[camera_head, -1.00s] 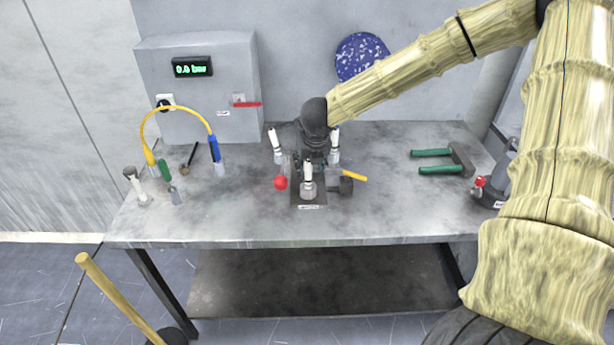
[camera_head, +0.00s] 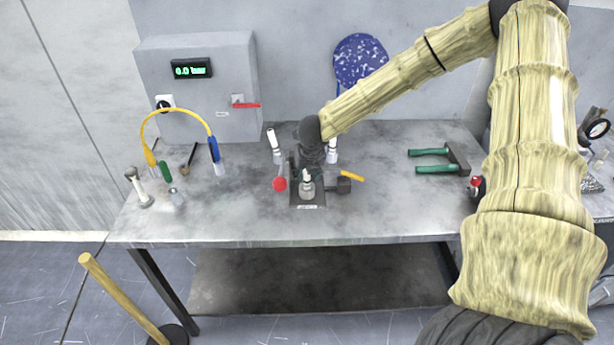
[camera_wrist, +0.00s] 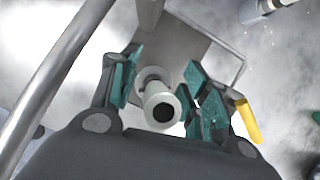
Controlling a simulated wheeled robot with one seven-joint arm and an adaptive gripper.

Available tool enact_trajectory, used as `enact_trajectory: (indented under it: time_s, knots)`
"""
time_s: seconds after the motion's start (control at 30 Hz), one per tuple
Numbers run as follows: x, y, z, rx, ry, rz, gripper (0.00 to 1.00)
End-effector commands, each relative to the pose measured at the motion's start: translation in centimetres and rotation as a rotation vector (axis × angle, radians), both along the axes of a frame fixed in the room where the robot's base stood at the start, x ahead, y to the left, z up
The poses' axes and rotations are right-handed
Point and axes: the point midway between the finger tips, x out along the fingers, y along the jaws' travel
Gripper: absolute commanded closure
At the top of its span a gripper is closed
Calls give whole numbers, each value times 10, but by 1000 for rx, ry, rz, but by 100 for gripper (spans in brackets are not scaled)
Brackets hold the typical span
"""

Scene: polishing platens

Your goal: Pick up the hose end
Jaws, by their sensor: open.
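A yellow hose (camera_head: 178,109) arches over the left part of the bench. Its right end carries a blue sleeve (camera_head: 214,149) with a pale tip; its left end comes down by a green piece (camera_head: 165,171). My gripper (camera_head: 309,172) is well to the right of the hose, low over a fixture (camera_head: 308,198) at mid-bench. In the wrist view my open gripper (camera_wrist: 162,100) has teal pads on both sides of a pale round piece (camera_wrist: 160,106) with a dark bore. I cannot tell whether the pads touch it. The hose is not recognisable in the wrist view.
White-handled pieces stand at the fixture's left (camera_head: 274,145) and right (camera_head: 332,150), close to my gripper. A red knob (camera_head: 279,184) and a yellow bar (camera_head: 352,175) flank it. A green-handled tool (camera_head: 440,160) lies right. The front bench strip is clear.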

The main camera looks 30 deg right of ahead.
Motion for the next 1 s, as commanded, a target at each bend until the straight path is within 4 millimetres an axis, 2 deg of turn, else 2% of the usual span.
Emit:
enact_trajectory:
  time_s: [0.2,0.5,0.57,0.77,1.0]
  knots:
    - [4,-1,-11,0,1,2,54]
    - [5,-2,-13,0,0,1,54]
    - [4,-2,-13,0,0,1,63]
    - [4,-2,-13,0,1,1,99]
    - [4,-2,-13,0,1,1,100]
